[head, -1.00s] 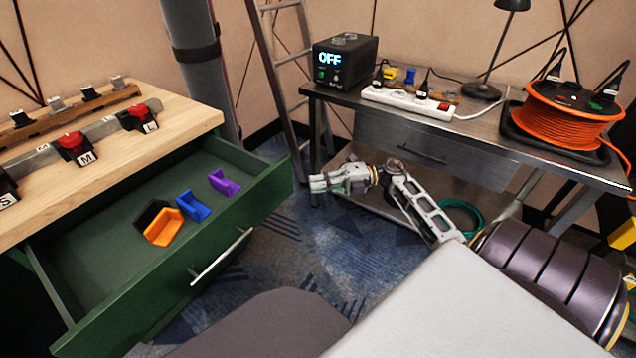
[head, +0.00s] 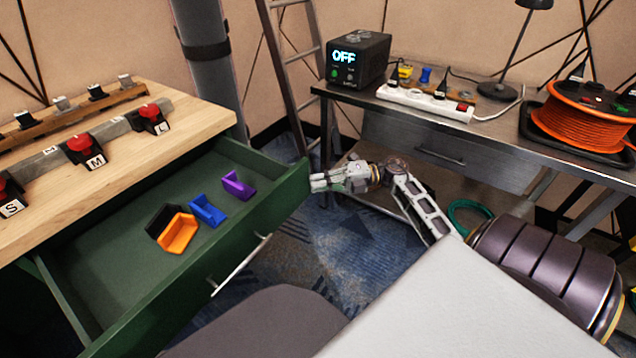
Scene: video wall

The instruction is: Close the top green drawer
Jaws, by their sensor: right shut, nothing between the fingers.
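The top green drawer (head: 276,205) stands pulled out from under the wooden worktop at the left, with its front panel and silver bar handle (head: 240,265) facing me. Inside it lie an orange piece (head: 178,233), a black piece (head: 163,219), a blue piece (head: 208,211) and a purple piece (head: 237,186). My right gripper (head: 318,183) is shut and empty. Its fingertips point left, right beside the far right end of the drawer front; I cannot tell if they touch it. My left gripper is not in view.
A dark metal table (head: 480,125) at the right holds a power box (head: 359,60), a white power strip (head: 424,101) and an orange cable reel (head: 584,122). A ladder (head: 290,75) leans behind.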

